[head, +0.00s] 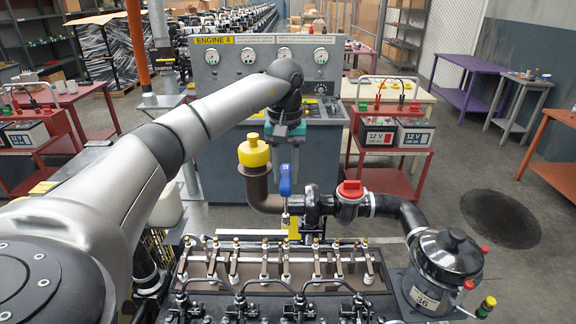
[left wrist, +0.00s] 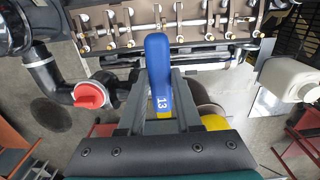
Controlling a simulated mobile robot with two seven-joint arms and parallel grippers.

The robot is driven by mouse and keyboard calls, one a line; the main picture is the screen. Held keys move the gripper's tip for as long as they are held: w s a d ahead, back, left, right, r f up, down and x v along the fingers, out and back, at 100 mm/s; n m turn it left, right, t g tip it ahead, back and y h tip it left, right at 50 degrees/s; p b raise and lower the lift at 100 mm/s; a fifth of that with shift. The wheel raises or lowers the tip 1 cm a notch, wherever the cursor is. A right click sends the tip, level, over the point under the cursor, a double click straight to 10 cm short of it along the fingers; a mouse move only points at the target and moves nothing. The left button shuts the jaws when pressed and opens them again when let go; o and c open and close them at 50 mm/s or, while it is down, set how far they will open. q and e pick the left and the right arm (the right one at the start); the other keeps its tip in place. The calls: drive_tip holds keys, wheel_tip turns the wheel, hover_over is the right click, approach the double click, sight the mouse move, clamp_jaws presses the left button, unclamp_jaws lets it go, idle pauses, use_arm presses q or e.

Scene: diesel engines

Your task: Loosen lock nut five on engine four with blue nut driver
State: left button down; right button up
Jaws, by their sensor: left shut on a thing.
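The blue nut driver (head: 285,180) is held upright by my left gripper (head: 286,155), shaft down, at the far side of the engine (head: 280,290). The driver's blue handle, marked 13, also shows in the left wrist view (left wrist: 158,70) between the two fingers. The engine's open top has a row of rocker arms with several lock nuts (head: 264,243); the row also shows in the left wrist view (left wrist: 165,30). The driver's tip appears apart from the nuts, beyond the row. I cannot tell which nut is number five. My right gripper is not in view.
A yellow cap (head: 253,152) and a red cap (head: 350,190) on piping stand close to the driver. A black canister (head: 448,257) stands at the right of the engine. Behind is a console (head: 262,72) labelled ENGINE 4. Carts with batteries (head: 415,132) flank it.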

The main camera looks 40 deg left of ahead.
sight(286, 174)
use_arm(q)
drive_tip(key=shift+f, duration=1.5)
wheel_tip(286, 174, down, 2)
drive_tip(key=shift+f+b, duration=0.15)
drive_tip(key=shift+b, duration=0.75)
drive_tip(key=shift+w+f, duration=0.1)
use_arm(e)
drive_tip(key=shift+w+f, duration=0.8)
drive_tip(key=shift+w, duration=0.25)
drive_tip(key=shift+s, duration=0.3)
use_arm(q)
drive_tip(key=shift+f, duration=0.2)
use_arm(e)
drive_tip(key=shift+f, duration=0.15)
use_arm(q)
drive_tip(key=shift+f+b, duration=0.7)
drive_tip(key=shift+f, duration=0.3)
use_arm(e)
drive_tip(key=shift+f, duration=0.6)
